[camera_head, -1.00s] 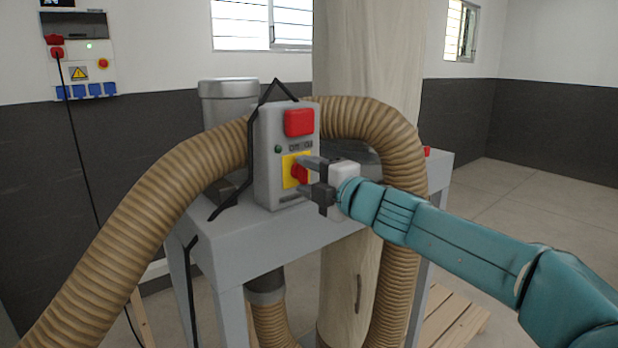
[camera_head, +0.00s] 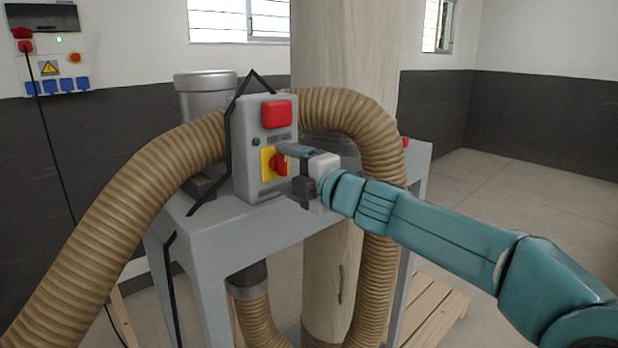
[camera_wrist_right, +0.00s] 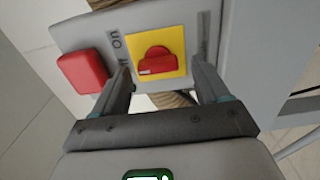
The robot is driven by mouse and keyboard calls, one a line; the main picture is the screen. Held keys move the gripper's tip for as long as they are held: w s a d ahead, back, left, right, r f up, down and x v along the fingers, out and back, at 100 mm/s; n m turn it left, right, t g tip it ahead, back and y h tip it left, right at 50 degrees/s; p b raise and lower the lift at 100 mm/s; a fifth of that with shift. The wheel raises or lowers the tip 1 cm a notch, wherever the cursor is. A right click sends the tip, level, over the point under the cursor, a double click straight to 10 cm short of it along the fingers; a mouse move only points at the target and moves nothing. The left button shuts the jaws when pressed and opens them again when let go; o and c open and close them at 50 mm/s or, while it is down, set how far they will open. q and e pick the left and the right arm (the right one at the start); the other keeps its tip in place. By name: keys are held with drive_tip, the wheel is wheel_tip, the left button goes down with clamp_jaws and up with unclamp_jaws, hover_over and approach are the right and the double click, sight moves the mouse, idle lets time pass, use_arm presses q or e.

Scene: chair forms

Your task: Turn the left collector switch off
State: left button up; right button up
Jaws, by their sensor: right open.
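The grey switch box (camera_head: 240,165) stands on a grey machine frame, with a red rotary knob (camera_head: 279,162) on a yellow plate (camera_head: 266,160). A red square button (camera_head: 277,114) and a small green light sit above it. My right gripper (camera_head: 285,168) is at the box front, jaws open, one finger above and one below the knob. In the right wrist view the knob (camera_wrist_right: 157,61) lies between and just ahead of the two separated fingers, with gaps on both sides. An "on" label shows beside the plate; the other lettering is partly hidden. My left gripper is out of view.
A ribbed tan hose (camera_head: 130,190) arches around the box on both sides. A grey cylinder (camera_head: 205,95) stands behind the box, and a pale wooden-textured column (camera_head: 345,50) rises behind the frame. A wall panel with sockets (camera_head: 45,60) is at far left. Open floor lies right.

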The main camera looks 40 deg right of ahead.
drive_tip(key=s+d, duration=0.1)
drive_tip(key=s, duration=1.5)
drive_tip(key=w+a+f+g+y, duration=0.1)
drive_tip(key=w+a+f, duration=0.1)
drive_tip(key=w+f, duration=0.3)
drive_tip(key=w+a+f+m+g+y, duration=0.1)
drive_tip(key=w+a+f+g+y, duration=0.15)
drive_tip(key=f, duration=0.45)
drive_tip(key=w+a+f+g+y, duration=0.1)
drive_tip(key=w+a+f, duration=0.15)
drive_tip(key=f, duration=0.35)
drive_tip(key=w+a+f+m+g, duration=0.1)
drive_tip(key=a+f+m+g, duration=0.1)
drive_tip(key=a+f, duration=0.5)
drive_tip(key=a+f+m+g, duration=0.2)
drive_tip(key=f+m, duration=0.1)
drive_tip(key=f, duration=0.9)
drive_tip(key=s+a+f+m+g, duration=0.25)
drive_tip(key=s+a+f, duration=0.2)
drive_tip(key=f, duration=0.35)
drive_tip(key=s+a+f+m+g, duration=0.2)
drive_tip(key=s+a+f+m, duration=0.25)
drive_tip(key=f, duration=0.45)
drive_tip(key=s+f+m+g+h, duration=0.1)
drive_tip(key=s+f+m+g, duration=0.3)
drive_tip(key=s+f+m, duration=0.4)
drive_tip(key=s, duration=0.6)
drive_tip(key=shift+s+d+g+h, duration=0.15)
drive_tip(key=shift+d+g+h, duration=0.15)
drive_tip(key=shift+d+h, duration=0.05)
